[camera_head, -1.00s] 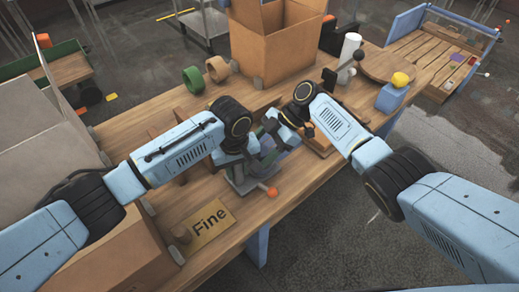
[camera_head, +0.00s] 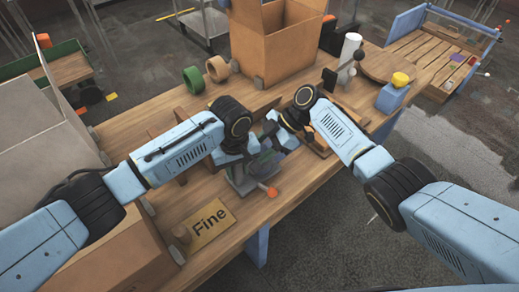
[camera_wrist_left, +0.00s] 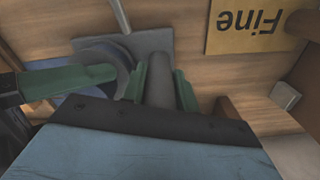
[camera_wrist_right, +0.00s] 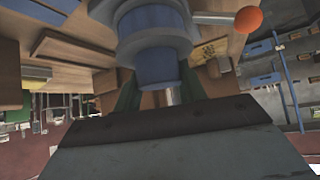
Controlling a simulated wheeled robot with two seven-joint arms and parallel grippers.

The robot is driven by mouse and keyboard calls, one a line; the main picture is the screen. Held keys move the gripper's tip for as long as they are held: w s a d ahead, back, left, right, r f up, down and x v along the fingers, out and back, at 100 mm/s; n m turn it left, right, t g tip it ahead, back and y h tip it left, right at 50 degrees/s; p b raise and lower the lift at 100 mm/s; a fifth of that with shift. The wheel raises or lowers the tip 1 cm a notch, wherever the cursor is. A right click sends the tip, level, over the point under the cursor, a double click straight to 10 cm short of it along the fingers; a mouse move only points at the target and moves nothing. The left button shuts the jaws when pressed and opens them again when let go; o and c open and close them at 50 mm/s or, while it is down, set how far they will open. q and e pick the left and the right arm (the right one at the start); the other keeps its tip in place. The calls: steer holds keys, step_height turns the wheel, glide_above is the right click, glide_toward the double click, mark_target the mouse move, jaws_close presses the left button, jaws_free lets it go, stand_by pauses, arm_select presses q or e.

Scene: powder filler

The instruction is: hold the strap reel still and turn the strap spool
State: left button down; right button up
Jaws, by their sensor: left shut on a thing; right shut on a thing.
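The strap reel (camera_head: 241,183) is a grey device on the bench with an orange-tipped lever, largely hidden by my grippers in the head view. In the left wrist view its grey plate (camera_wrist_left: 150,43) lies flat. My left gripper (camera_wrist_left: 161,88) is shut on a grey upright part of the reel. The strap spool (camera_wrist_right: 157,66) is a blue and grey cylinder in the right wrist view. My right gripper (camera_wrist_right: 160,92) has its green fingers on either side of the spool's lower end and is shut on it. The exact contact is partly hidden.
A "Fine" sign (camera_head: 208,223) lies at the bench's front. Green (camera_head: 194,80) and tan (camera_head: 218,69) tape rolls and an open cardboard box (camera_head: 270,48) stand behind. A blue block with a yellow top (camera_head: 392,97) is at the right. Another large box (camera_head: 105,258) is at left.

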steer(key=shift+m+t, duration=1.4)
steer(key=shift+m, duration=0.5)
steer(key=o, duration=1)
steer(key=shift+c, duration=0.2)
steer(key=v, duration=1.2)
steer(key=shift+d, duration=0.2)
steer(key=shift+f, duration=0.1)
